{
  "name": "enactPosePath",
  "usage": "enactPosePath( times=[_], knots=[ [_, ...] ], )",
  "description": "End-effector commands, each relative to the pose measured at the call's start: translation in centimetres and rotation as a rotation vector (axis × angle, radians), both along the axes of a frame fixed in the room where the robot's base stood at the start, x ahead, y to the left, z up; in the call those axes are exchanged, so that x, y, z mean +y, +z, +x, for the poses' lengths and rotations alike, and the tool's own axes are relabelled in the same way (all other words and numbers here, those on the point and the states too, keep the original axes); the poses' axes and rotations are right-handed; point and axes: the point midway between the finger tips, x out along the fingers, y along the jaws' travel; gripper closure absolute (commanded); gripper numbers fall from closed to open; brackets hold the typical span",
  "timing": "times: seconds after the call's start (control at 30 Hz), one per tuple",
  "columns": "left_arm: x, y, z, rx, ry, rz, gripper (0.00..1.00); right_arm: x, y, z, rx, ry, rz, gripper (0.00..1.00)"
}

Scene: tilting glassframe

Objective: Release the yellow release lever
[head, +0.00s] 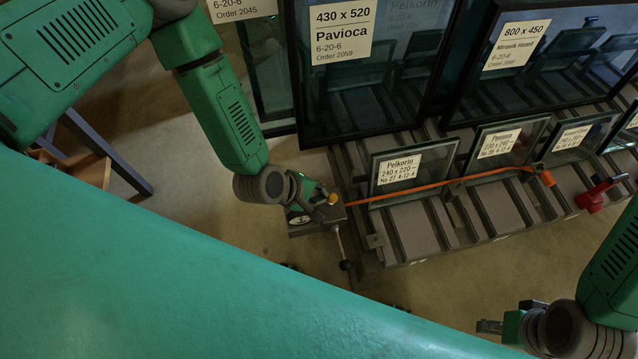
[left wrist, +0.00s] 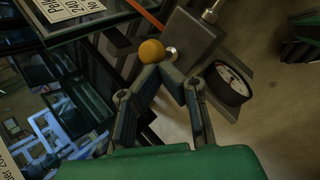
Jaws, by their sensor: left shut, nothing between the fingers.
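The yellow release lever shows as a round yellow knob (head: 333,198) on a grey metal box at the left end of the rack. In the left wrist view the yellow knob (left wrist: 152,52) is just beyond my fingertips. My left gripper (head: 318,198) is over the box, beside the knob. In the left wrist view its fingertips (left wrist: 166,72) are together with nothing between them; whether they touch the knob I cannot tell. The lever's shaft is mostly hidden. My right gripper (head: 490,326) is at the lower right, far from the lever, its fingers too small to read.
An orange strap (head: 430,187) runs from the box across small labelled glass panes (head: 399,168). Larger framed panes (head: 370,90) stand behind. A crank handle (head: 343,250) hangs below the box. A round gauge (left wrist: 228,83) is beside it. A red clamp (head: 592,198) sits at right.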

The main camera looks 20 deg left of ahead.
Motion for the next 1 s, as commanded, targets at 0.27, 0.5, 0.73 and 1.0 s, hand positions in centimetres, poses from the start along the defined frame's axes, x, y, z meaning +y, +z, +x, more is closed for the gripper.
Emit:
enactPosePath(
  times=[0.27, 0.5, 0.73, 1.0],
  knots=[
    [-0.8, -0.4, -1.3, -0.032, 0.002, 0.021, 1.0, 0.0, 1.0, 0.0, 0.0, 0.0, 0.0, 0.6],
    [-0.9, -0.5, -1.3, -0.034, -0.001, 0.022, 1.0, 0.0, 0.9, 0.0, 0.0, 0.0, 0.0, 0.6],
    [-0.6, -0.6, -0.9, -0.034, 0.001, 0.023, 1.0, 0.0, 0.7, 0.0, 0.0, 0.0, 0.0, 0.6],
    [0.0, -0.8, 0.0, -0.034, 0.001, 0.022, 1.0, 0.0, 0.4, 0.0, 0.0, 0.0, 0.0, 0.6]
  ],
)
